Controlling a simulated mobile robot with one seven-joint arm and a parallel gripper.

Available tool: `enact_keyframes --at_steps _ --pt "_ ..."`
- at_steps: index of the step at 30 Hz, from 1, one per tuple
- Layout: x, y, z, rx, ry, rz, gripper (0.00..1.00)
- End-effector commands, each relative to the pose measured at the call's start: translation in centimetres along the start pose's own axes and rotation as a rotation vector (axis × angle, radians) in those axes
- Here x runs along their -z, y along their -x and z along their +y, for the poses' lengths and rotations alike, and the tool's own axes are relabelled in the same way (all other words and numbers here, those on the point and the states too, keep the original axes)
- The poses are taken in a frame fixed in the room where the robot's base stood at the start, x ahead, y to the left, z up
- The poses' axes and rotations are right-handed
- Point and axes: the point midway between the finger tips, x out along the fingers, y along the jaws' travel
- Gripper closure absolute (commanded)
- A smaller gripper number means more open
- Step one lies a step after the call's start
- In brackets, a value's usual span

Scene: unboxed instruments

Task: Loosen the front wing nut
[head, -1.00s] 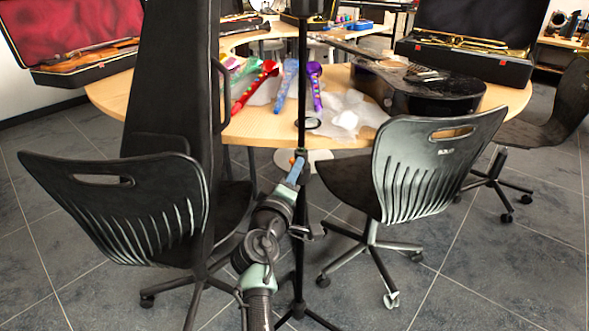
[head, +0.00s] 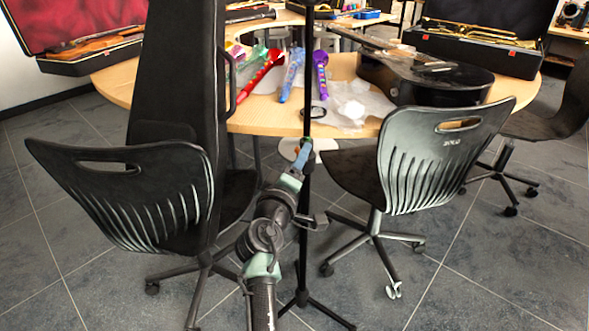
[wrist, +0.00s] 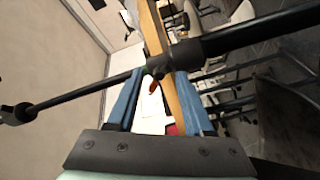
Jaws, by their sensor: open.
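A black stand with a thin upright pole (head: 306,80) and tripod legs rises in front of the table. In the wrist view its pole (wrist: 240,36) crosses sideways, thick at right and thin at left, with a dark clamp joint (wrist: 160,66) where the two meet. A small orange-brown piece (wrist: 153,87) shows at this joint; I cannot tell whether it is part of the wing nut. My gripper (wrist: 160,80) is open, its blue fingers on either side of the joint. I cannot tell if they touch it. In the head view my gripper (head: 303,155) is beside the pole.
Black chairs stand left (head: 130,195) and right (head: 440,160) of the stand. A tall black case (head: 175,90) leans at the left chair. Tiled floor shows between the chairs.

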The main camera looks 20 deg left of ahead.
Motion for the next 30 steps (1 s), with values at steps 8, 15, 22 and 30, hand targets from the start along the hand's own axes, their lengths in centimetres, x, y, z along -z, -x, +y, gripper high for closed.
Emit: enact_keyframes --at_steps 8,15,22,30 --pt "0.1 3.5 0.1 0.003 0.0 0.0 0.48" --pt "0.0 8.1 0.1 0.004 0.0 -0.001 0.48" --pt "0.0 11.5 0.0 0.003 0.001 -0.001 0.48" --pt "0.0 12.8 -0.1 0.002 0.001 0.0 0.48"
